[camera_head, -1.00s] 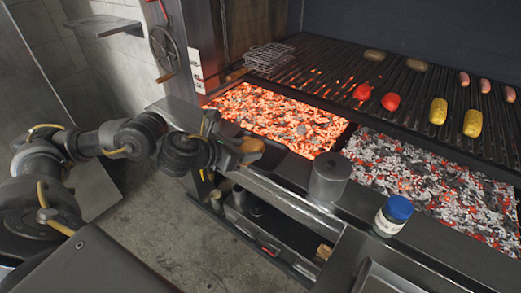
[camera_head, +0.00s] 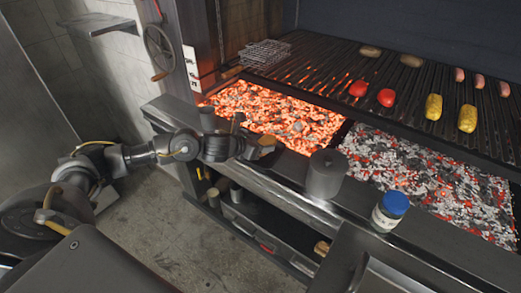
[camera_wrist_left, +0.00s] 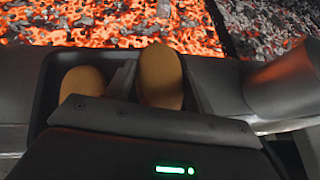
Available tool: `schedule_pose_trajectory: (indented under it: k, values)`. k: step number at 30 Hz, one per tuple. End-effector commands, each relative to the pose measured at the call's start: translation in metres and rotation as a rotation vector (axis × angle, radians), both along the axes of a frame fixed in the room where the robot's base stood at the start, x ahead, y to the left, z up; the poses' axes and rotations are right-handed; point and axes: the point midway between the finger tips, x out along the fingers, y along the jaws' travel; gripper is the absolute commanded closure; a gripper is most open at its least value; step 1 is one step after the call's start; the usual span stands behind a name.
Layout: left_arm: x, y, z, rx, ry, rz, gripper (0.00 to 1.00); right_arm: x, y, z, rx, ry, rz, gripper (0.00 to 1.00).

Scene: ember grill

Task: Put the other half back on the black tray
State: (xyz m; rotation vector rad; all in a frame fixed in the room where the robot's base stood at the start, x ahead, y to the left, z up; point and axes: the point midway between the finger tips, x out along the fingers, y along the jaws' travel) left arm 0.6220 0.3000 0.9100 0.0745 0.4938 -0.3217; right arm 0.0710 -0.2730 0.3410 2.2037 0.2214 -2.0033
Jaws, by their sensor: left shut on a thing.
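My left gripper (camera_head: 266,147) is over the front ledge of the grill. In the left wrist view my left gripper (camera_wrist_left: 161,85) is shut on a brown, rounded half (camera_wrist_left: 160,72), which stands between its two grey fingers. The other brown half (camera_wrist_left: 82,84) lies to the left of the fingers, within the dark tray. The black tray (camera_wrist_left: 50,80) sits on the ledge beneath the gripper, and its front is hidden by the gripper body. I cannot tell whether the held half touches the tray floor. My right gripper is not in view.
Glowing coals (camera_head: 280,115) lie just behind the ledge. A grey cylinder (camera_head: 325,175) stands to the right of the gripper, then a blue-lidded jar (camera_head: 390,212). Food lies on the grill grate (camera_head: 330,62), with a wire basket (camera_head: 264,53) at its left.

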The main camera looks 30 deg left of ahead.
Motion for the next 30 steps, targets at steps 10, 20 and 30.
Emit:
schedule_pose_trajectory:
  k: [10,20,30]
  values:
    - [-0.001,0.000,-0.028,-0.001,0.001,0.000,0.68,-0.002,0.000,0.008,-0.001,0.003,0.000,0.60]
    - [-0.001,0.000,-0.029,-0.001,0.002,0.000,0.37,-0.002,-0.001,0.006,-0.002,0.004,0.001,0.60]
    - [-0.006,0.002,-0.026,0.001,0.003,0.000,0.37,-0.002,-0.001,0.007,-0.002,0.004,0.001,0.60]
